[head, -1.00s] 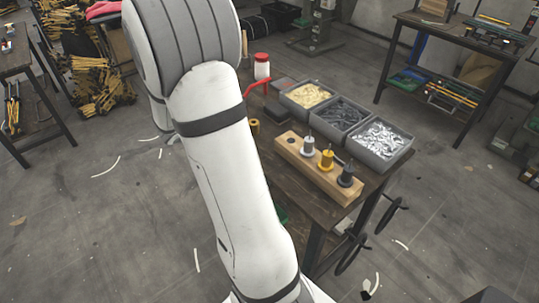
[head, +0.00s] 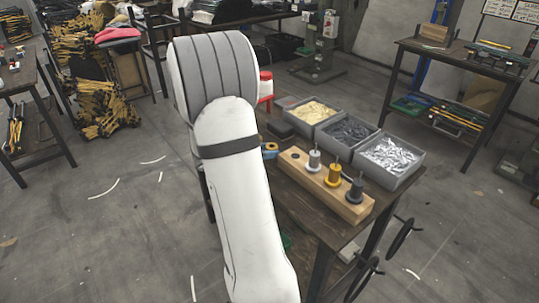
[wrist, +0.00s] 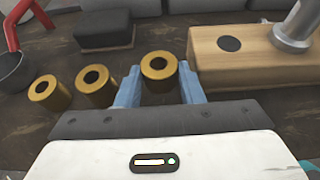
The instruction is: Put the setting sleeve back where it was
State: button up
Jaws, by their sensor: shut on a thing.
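My gripper (wrist: 158,90) is shut on a gold setting sleeve (wrist: 158,66), with one blue finger on each side. The sleeve is upright, its dark bore facing up. In the head view the held sleeve (head: 271,147) shows just left of the wooden block (head: 352,206). Two more gold sleeves, a middle one (wrist: 95,90) and a far left one (wrist: 49,95), stand to its left in the wrist view. The block (wrist: 236,68) has a dark round spot (wrist: 229,43) at its near end, apart from the sleeve. I cannot tell whether the held sleeve touches the bench.
The block carries silver (head: 314,160), yellow (head: 333,175) and dark (head: 355,191) pieces with pins. Grey bins (head: 346,147) of rivets stand behind it. Some bench top around the sleeves is clear.

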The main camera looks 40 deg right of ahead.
jog(key=shift+f, duration=1)
jog(key=o, duration=0.9)
jog(key=shift+r, duration=0.2)
jog(key=p+v, duration=0.1)
jog(key=v, duration=1.1)
jog(key=s+a+r+m+t+y, duration=0.1)
jog(key=s+a+m+y, duration=0.3)
jog(key=a, duration=0.4)
jog(key=s+a+r+m+t+y, duration=0.1)
jog(key=s+a+m+y, duration=0.4)
jog(key=a+m, duration=0.2)
jog(key=s+a+r+m+t+y, duration=0.1)
jog(key=s+a+m+y, duration=0.3)
jog(key=a, duration=0.5)
jog(key=shift+s+m+y, duration=0.3)
jog(key=shift+m, duration=0.6)
